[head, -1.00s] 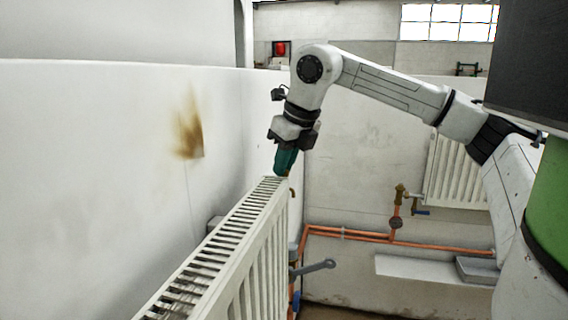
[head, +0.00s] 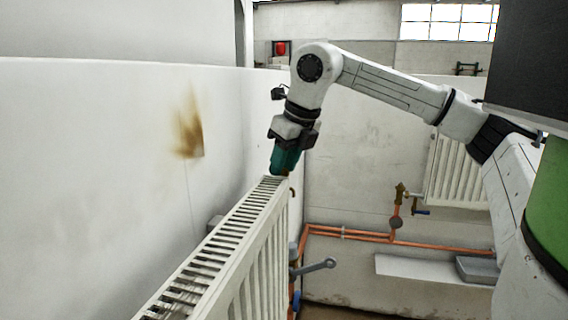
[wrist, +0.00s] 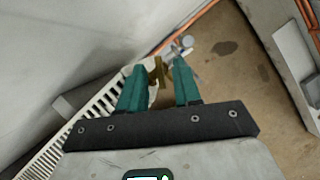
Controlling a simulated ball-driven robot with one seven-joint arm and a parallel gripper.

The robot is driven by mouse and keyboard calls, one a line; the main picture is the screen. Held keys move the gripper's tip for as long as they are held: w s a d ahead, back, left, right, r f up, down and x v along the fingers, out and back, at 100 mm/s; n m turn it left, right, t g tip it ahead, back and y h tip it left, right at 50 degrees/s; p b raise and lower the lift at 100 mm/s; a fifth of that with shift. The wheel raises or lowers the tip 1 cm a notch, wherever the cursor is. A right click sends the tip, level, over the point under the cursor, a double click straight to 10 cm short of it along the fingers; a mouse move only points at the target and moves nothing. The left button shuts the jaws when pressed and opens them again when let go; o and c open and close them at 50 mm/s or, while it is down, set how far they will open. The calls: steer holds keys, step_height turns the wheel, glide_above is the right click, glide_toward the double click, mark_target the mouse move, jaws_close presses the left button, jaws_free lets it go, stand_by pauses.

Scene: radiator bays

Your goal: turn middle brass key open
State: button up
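A brass key (wrist: 158,72) shows in the wrist view at the end of the white radiator (wrist: 92,120), between the two teal fingertips of my gripper (wrist: 160,68). The fingers are spread, with visible gaps to the key, so my gripper looks open around it. I cannot tell whether either finger touches the key. In the head view my gripper (head: 285,160) points down at the far top end of the radiator (head: 225,245). There the fingers largely hide the key, and its turn angle cannot be read.
A grey lever handle (head: 318,266) sticks out right of the radiator's end. Copper pipes (head: 350,234) run along the back wall to a brass valve (head: 399,194). A second radiator (head: 455,170) hangs at the right. The wall is close on the left.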

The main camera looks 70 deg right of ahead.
steer(key=v, duration=1)
steer(key=shift+r, duration=0.25)
steer(key=shift+s+f, duration=0.1)
steer(key=shift+s, duration=0.1)
